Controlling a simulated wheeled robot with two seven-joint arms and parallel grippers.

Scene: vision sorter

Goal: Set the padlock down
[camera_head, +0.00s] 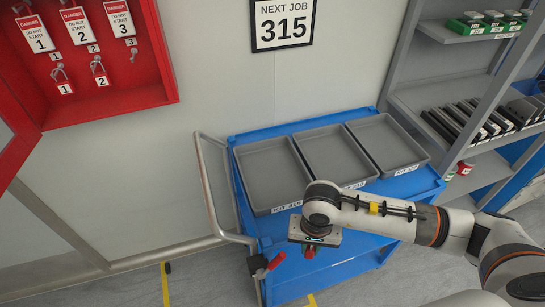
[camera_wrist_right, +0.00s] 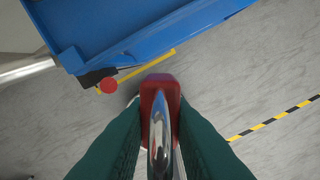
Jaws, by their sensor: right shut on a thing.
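The padlock has a red body and a shiny metal shackle. In the right wrist view the padlock (camera_wrist_right: 161,92) is held between the green fingers of my right gripper (camera_wrist_right: 158,135), shackle toward the camera. In the head view my right gripper (camera_head: 310,252) points down at the front of the blue cart, and only a bit of red shows between its fingers. In the wrist view grey floor lies behind the padlock and the cart's edge is beyond it, so the padlock is clear of any surface. My left gripper is not in view.
The blue cart (camera_head: 262,225) carries three empty grey trays: left (camera_head: 270,172), middle (camera_head: 335,155) and right (camera_head: 388,143). A red-tipped lever (camera_head: 275,262) sits close left of the gripper. A red lockout box (camera_head: 110,97) hangs upper left. Shelves (camera_head: 430,95) stand at right.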

